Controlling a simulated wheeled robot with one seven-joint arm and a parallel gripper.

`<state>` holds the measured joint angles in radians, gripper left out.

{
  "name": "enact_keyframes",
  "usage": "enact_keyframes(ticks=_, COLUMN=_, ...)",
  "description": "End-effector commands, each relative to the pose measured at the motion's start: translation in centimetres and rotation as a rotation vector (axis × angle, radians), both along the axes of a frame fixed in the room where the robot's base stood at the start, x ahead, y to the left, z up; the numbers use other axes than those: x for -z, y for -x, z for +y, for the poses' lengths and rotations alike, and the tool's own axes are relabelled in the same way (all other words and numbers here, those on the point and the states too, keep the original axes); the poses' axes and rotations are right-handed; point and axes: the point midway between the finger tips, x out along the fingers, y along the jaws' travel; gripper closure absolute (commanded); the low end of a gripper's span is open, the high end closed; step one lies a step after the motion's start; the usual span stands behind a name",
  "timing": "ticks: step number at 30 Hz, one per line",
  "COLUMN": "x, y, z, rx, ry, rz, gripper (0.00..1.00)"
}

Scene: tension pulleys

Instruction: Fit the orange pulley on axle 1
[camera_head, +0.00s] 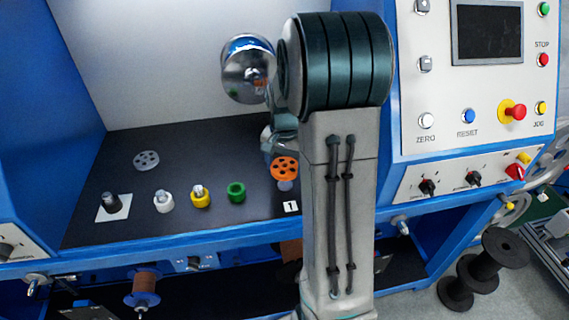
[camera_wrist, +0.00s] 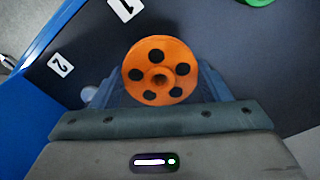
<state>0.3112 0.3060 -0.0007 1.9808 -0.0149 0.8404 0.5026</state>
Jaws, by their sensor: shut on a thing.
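The orange pulley (camera_head: 285,167), a flat disc with several dark holes around a centre hub, is at the lower end of my arm in the head view. In the wrist view the orange pulley (camera_wrist: 160,88) lies between the fingers of my gripper (camera_wrist: 160,92), which is shut on it. Below the pulley in the head view is a small pale round piece (camera_head: 285,186), perhaps axle 1, by the label 1 (camera_head: 290,207). In the wrist view the label 1 (camera_wrist: 125,8) is above the pulley. Whether the pulley touches an axle cannot be told.
Green (camera_head: 237,191), yellow (camera_head: 201,197) and white (camera_head: 163,203) pieces and a black one (camera_head: 112,204) stand left on the dark deck (camera_head: 190,150). A grey holed disc (camera_head: 147,160) lies behind.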

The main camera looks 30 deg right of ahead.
Motion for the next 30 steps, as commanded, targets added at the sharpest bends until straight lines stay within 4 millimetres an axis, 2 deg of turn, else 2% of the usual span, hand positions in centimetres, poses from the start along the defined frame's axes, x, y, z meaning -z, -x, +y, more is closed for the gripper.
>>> enact_keyframes(ticks=14, x=0.0, y=0.0, z=-0.1, rx=0.000, ry=0.001, rz=-0.001, gripper=0.71)
enact_keyframes(ticks=30, x=1.8, y=0.0, z=-0.1, rx=0.001, ry=0.001, rz=0.001, gripper=0.71)
